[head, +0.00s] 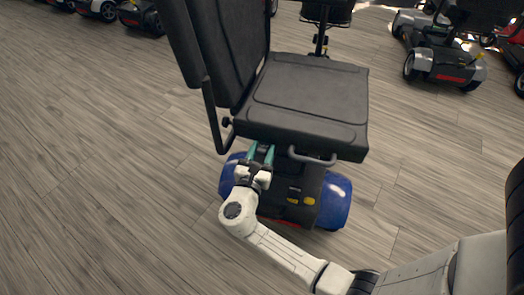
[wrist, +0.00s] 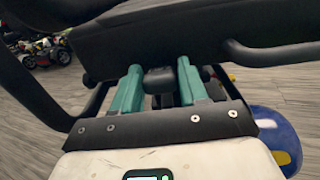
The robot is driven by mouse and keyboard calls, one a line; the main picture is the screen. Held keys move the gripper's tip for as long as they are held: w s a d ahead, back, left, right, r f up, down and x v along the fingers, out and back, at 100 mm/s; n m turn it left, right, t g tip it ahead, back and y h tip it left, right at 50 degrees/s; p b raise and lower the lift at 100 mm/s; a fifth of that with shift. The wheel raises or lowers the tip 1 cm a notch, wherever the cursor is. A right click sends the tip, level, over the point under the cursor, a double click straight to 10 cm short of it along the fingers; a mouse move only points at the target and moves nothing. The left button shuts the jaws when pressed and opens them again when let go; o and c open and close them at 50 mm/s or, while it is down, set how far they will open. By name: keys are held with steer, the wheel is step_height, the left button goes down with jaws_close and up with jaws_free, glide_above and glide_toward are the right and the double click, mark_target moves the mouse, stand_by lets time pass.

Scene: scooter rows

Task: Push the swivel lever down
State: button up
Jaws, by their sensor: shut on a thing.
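My gripper (head: 260,153) reaches in under the near edge of the black scooter seat (head: 308,95). Its two teal fingers, also in the wrist view (wrist: 156,88), are shut on a small dark block (wrist: 160,78) just below the seat. This block looks like the end of the swivel lever, but its shaft and far part are hidden by the seat and fingers. In the head view the fingers and seat cover most of it.
A curved dark handle (head: 315,158) sticks out under the seat, right of my gripper. An armrest bar (head: 212,120) hangs on the left. Blue wheel covers (head: 337,200) flank the base below. Other scooters (head: 440,60) stand behind; the wooden floor at left is clear.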

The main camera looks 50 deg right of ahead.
jaws_close()
steer(key=shift+f, duration=0.15)
step_height(320, 180, down, 7)
steer(key=t+h+b, duration=0.1)
steer(key=h+b, duration=0.1)
steer(key=b, duration=0.6)
steer(key=shift+a+h+b, duration=0.2)
steer(key=shift+h+b, duration=0.1)
steer(key=o, duration=1)
jaws_free()
